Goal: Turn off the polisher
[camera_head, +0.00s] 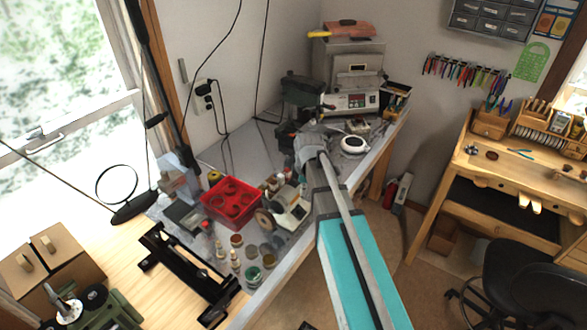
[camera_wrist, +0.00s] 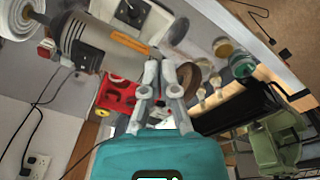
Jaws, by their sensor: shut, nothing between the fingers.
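The polisher is a grey motor (camera_head: 285,196) with a brown wheel (camera_head: 264,218) and a pale base, on the grey bench right of a red tray. My gripper (camera_wrist: 160,64) is shut and empty, and overlaps the polisher's lower right edge in that view. I cannot tell the gap between them. In the head view my arm hides the fingers.
The red tray (camera_head: 232,192) stands left of the polisher. Several small jars (camera_head: 253,276) stand near the bench's front edge. A small furnace (camera_head: 350,75) and a white round device (camera_head: 353,145) are farther back. A wooden workbench (camera_head: 530,155) and black chair (camera_head: 515,275) stand right.

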